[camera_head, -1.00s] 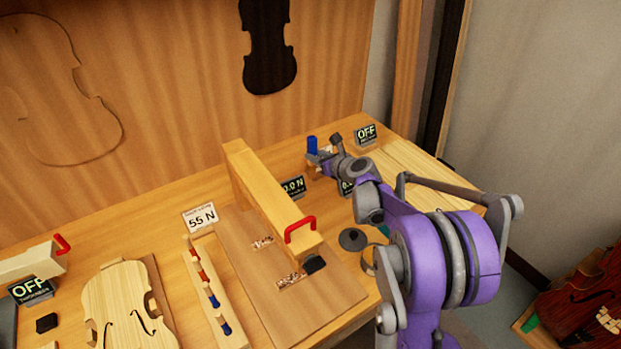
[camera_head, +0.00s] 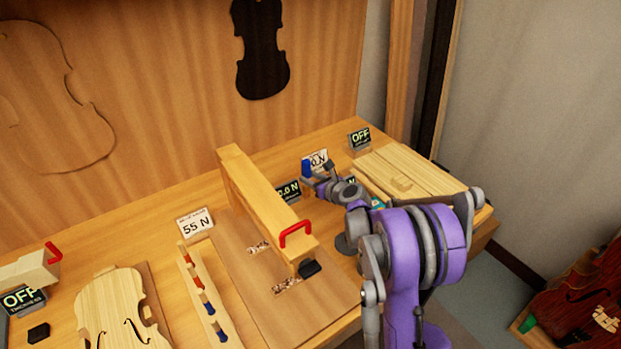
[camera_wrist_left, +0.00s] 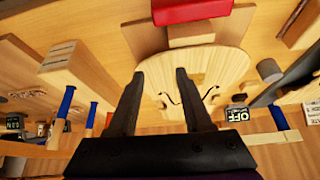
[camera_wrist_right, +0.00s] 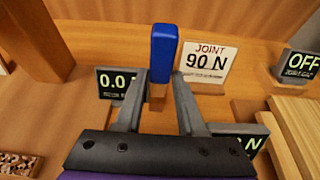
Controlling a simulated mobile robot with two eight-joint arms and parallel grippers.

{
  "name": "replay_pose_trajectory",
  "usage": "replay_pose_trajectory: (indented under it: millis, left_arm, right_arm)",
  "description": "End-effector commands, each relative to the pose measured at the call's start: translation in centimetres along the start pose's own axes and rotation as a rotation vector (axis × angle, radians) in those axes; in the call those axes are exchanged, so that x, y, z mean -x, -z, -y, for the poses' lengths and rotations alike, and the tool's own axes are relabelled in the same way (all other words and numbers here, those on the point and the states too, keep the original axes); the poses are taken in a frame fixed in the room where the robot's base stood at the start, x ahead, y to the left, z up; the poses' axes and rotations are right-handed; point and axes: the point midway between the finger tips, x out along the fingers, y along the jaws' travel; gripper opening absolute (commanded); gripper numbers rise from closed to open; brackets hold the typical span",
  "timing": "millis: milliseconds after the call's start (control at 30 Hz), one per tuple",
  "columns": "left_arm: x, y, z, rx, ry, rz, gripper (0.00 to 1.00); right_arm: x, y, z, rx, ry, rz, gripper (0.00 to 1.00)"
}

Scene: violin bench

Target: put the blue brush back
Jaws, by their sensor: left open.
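The blue brush (camera_head: 307,168) is upright at the back of the bench, with a blue upper part and pale wood below. My right gripper (camera_head: 316,184) is closed around it.
A wooden beam with a red handle (camera_head: 296,232) stands left of my right arm. Dark force displays (camera_head: 288,191) flank the brush. Pale boards (camera_head: 410,170) lie to the right. A rack (camera_head: 205,300) holds red and blue pieces. A dark round object (camera_head: 346,244) lies near my right arm.

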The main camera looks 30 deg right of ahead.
Motion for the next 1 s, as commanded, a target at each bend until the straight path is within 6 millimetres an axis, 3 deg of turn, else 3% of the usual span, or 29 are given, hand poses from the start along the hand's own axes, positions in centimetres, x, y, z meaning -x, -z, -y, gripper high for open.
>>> replay_pose_trajectory:
  millis: [33, 100, 467, 633, 1000]
  left_arm:
    - [0.0, 0.0, 0.0, 0.0, 0.0, 0.0, 0.5]
    - [0.0, 0.0, 0.0, 0.0, 0.0, 0.0, 0.5]
    - [0.4, 0.5, 0.0, 0.0, 0.0, -0.004, 0.5]
    - [-0.1, -0.2, 0.0, 0.0, 0.0, 0.001, 0.5]
    - [-0.8, -0.9, 0.0, 0.0, 0.0, 0.008, 0.5]
  right_arm:
    - [0.0, -0.1, 0.0, 0.0, 0.0, 0.0, 0.49]
    - [0.0, -0.1, 0.0, 0.0, 0.0, 0.0, 0.61]
    - [0.2, -0.6, 0.0, 0.001, 0.0, 0.001, 0.61]
    - [2.6, -0.2, 0.0, 0.0, 0.001, -0.001, 0.61]
    - [10.1, -0.2, 0.0, 0.0, 0.002, 0.0, 0.61]
